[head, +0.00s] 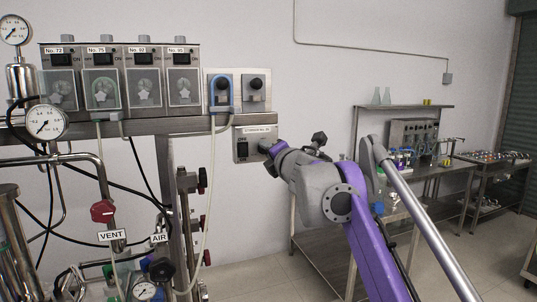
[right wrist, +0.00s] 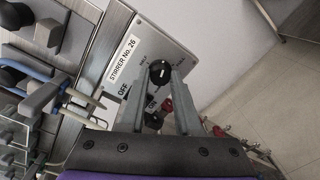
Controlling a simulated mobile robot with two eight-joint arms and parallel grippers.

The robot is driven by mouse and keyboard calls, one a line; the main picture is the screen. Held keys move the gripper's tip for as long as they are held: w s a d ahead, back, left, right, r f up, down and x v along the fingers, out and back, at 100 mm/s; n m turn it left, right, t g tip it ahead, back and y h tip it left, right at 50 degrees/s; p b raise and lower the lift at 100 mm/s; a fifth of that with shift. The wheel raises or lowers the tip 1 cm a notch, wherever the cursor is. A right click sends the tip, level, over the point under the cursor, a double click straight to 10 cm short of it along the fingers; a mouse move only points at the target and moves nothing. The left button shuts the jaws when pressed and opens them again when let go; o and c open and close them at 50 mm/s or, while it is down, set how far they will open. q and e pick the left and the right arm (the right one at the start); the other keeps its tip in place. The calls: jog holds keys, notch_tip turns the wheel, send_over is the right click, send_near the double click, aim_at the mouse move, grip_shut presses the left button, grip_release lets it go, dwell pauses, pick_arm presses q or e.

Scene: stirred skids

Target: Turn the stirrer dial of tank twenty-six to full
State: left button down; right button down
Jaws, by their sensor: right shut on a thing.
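The stirrer box (head: 241,146) is a grey metal box hanging below the rail in the head view. In the right wrist view its plate (right wrist: 128,66) reads "STIRRER No. 26", with "OFF" printed below the dial's left. The round black dial (right wrist: 160,72) sits between the two grey fingers of my right gripper (right wrist: 161,82), which is shut on it. A small white mark shows on the dial, but I cannot tell its exact setting. In the head view my right gripper (head: 265,147) meets the box's right side and hides the dial. My left gripper is not in view.
Numbered pump heads (head: 123,83) line the wall above the rail (head: 140,126). Gauges, pipes, hoses and a red valve handle (head: 103,211) crowd the left. A steel bench (head: 315,248) with glassware stands at right. Open floor lies beyond my right arm.

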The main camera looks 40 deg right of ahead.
jog(key=shift+m+y+b, duration=0.3)
jog(key=shift+m+b, duration=0.1)
jog(key=shift+m, duration=4.3)
jog(key=c, duration=0.6)
grip_release()
jog(key=b+v, duration=0.1)
jog(key=v, duration=0.9)
jog(key=shift+s, duration=0.4)
jog(key=shift+a+f, duration=0.1)
